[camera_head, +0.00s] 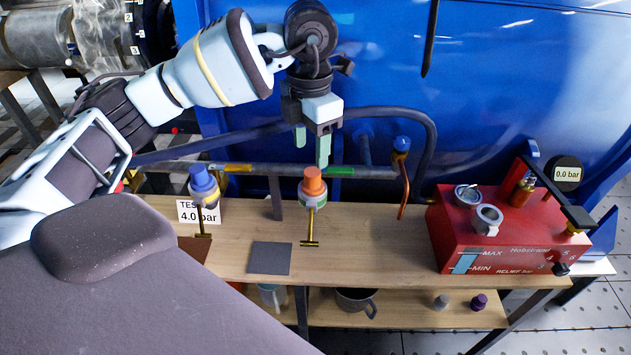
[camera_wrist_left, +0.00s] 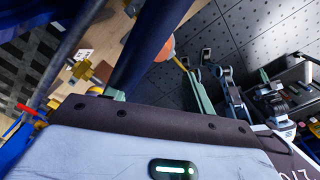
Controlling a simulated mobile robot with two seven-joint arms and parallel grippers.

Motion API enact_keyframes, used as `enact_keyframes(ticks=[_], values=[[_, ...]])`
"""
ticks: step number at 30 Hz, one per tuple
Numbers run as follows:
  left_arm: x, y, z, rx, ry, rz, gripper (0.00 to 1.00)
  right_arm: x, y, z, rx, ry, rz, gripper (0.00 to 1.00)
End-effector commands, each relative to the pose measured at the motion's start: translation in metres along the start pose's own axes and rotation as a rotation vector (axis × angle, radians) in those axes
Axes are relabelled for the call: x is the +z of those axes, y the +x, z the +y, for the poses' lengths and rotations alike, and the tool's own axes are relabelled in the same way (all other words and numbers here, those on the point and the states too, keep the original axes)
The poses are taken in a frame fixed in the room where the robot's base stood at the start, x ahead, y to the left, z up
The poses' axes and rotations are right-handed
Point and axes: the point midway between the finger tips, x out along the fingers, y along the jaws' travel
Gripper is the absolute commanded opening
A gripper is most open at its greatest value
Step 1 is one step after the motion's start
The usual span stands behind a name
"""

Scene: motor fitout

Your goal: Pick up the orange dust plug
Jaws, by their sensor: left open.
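The orange dust plug (camera_head: 313,182) sits upright on a fitting of the horizontal pipe above the wooden bench, with a brass T-handle valve below it. My left gripper (camera_head: 312,146) is above the plug in the head view, pointing down with its two green-tipped fingers apart. Nothing is between the fingers, and a gap shows between them and the plug. In the left wrist view an orange rounded shape, which looks like the plug (camera_wrist_left: 162,47), is partly hidden by a dark blue bar.
A blue cap (camera_head: 203,180) tops another fitting to the left, near a 4.0 bar sign. A red pump box (camera_head: 500,238) stands on the bench (camera_head: 375,245) at right. A dark hose (camera_head: 375,112) arches behind the gripper. A large blue casing (camera_head: 500,70) fills the back.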

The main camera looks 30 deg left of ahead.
Motion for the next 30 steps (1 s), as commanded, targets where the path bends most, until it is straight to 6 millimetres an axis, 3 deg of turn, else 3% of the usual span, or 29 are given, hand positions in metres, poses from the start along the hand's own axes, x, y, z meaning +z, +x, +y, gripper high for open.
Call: enact_keyframes(ticks=[17,30], values=[[0.001,0.029,0.000,-0.003,0.002,0.000,0.55,-0.001,0.000,-0.001,0.000,0.002,0.001,0.00],[0.003,0.077,0.005,-0.003,0.001,-0.001,0.55,-0.005,-0.002,-0.002,0.002,0.008,0.009,0.00]])
